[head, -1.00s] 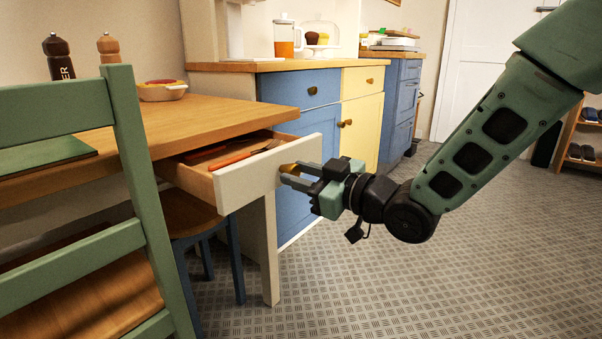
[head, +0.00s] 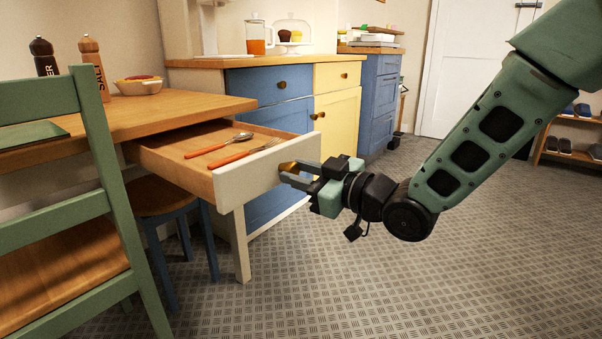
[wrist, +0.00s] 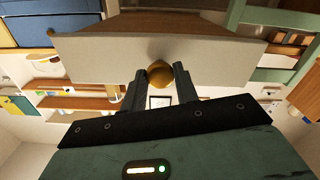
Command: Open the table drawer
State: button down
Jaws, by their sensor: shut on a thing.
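The table drawer (head: 265,182) has a white front and a wooden inside, and it stands well out from under the wooden table top (head: 150,113). A spoon and a fork with orange handles (head: 228,159) lie in it. My gripper (head: 290,174) is at the drawer front, its fingers shut on the round brass knob (wrist: 160,73). The wrist view shows the knob between the two fingertips, against the white drawer front. In the head view the fingers partly hide the knob.
A green chair (head: 105,200) stands at the left, close to the table. A blue stool (head: 168,205) is under the drawer. Blue and yellow cabinets (head: 337,125) stand behind. The patterned floor (head: 370,285) in front and to the right is clear.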

jog(key=c, duration=1.1)
grip_release()
jog(key=shift+o, duration=0.2)
jog(key=b+v, duration=1)
jog(key=v, duration=0.7)
jog(key=shift+s+d, duration=0.15)
